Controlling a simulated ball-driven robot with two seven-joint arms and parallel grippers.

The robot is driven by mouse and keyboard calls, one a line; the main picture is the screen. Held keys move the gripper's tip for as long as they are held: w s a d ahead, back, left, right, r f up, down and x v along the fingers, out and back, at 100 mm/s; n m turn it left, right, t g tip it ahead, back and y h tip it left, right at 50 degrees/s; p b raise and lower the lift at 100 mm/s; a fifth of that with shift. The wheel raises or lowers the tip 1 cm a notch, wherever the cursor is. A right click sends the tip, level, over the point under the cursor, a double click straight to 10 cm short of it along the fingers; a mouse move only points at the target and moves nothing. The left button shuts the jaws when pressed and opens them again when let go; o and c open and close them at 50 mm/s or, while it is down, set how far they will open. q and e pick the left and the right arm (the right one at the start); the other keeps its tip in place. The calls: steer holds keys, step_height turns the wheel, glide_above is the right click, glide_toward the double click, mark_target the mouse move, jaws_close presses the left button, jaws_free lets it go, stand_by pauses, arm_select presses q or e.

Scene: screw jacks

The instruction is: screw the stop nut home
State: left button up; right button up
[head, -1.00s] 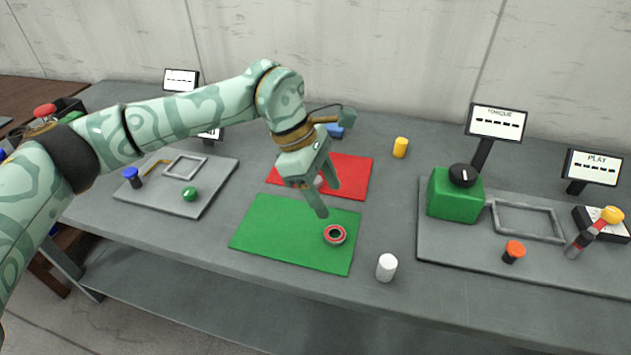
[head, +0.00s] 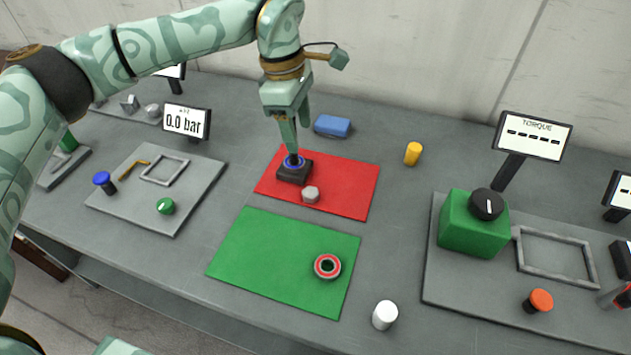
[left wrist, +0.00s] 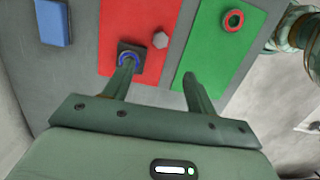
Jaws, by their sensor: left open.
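On the red mat (head: 345,187) stands a black square block (head: 292,178) with a blue ring on top. A grey hexagonal piece (head: 311,195) sits beside it, apart from the block. A red ring with a dark centre (head: 327,266) lies on the green mat (head: 260,270). I cannot tell for sure which is the stop nut. My left gripper (head: 291,138) is open and empty, pointing down above the block and partly covering it. In the left wrist view one finger of the gripper (left wrist: 158,74) overlaps the block (left wrist: 138,49); contact is unclear.
A blue block (head: 332,126) and a yellow cylinder (head: 413,153) lie behind and right of the mats. A white cylinder (head: 384,315) stands at the front. A green box with a black knob (head: 472,225) is on the right panel. A pressure display (head: 186,121) stands at left.

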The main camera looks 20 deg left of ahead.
arm_select(q)
steer(key=b, duration=0.2)
glide_above(310, 192)
steer(key=f, duration=1)
steer(key=shift+s+a+f, duration=0.1)
steer(key=shift+a+f, duration=0.15)
steer(key=shift+f, duration=0.1)
arm_select(e)
steer(key=shift+s+f, duration=0.75)
steer(key=shift+f, duration=0.3)
arm_select(q)
step_height(310, 192, down, 5)
steer(key=shift+d+f+b, duration=0.15)
steer(key=shift+f+b, duration=0.05)
steer(key=shift+b, duration=0.7)
arm_select(e)
steer(key=shift+s+f, duration=0.25)
steer(key=shift+f, duration=0.45)
arm_select(q)
steer(key=shift+r, duration=0.1)
steer(key=c, duration=1.1)
